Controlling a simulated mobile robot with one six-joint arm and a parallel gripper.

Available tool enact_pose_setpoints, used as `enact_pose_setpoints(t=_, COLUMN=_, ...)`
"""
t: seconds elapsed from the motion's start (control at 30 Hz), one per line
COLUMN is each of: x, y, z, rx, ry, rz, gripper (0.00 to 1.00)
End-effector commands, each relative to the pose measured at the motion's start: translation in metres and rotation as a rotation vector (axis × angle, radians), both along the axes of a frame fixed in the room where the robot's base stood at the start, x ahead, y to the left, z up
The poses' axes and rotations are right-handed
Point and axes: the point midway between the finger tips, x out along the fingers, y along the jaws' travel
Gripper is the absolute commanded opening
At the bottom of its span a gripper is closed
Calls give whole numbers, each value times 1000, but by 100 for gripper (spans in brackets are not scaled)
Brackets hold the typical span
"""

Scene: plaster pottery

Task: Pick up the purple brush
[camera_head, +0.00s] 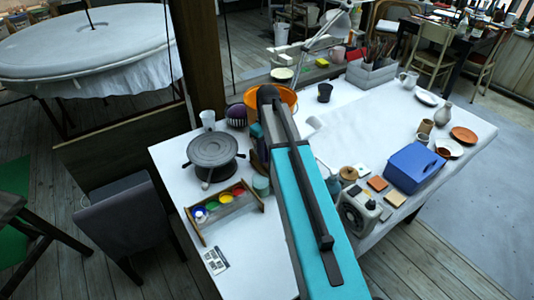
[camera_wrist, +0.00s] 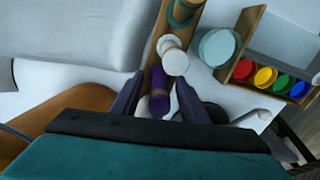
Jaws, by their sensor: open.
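The purple brush (camera_wrist: 158,88) shows in the wrist view as a short purple form, by a wooden holder (camera_wrist: 190,32) with white and green round pieces. My gripper (camera_wrist: 160,78) is open, with one dark finger on each side of the purple form. Whether the fingers touch it I cannot tell. In the head view my teal and black arm covers the gripper and the brush.
A wooden paint tray (camera_head: 222,215) and a pale teal jar (camera_head: 261,186) are close by. A blue box (camera_head: 413,167) stands at the right.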

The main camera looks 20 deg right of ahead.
Motion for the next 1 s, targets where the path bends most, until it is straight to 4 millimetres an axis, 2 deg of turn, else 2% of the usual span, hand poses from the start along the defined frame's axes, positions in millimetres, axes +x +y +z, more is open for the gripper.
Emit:
enact_pose_setpoints(t=0.37, x=0, y=0, z=0, rx=0, ry=0, rz=-1, gripper=39)
enact_pose_setpoints(t=0.6, x=0, y=-1, z=0, rx=0, ry=0, rz=-1, gripper=0)
enact_pose_setpoints(t=1.0, x=0, y=-1, z=3, rx=0, ry=0, rz=-1, gripper=0)
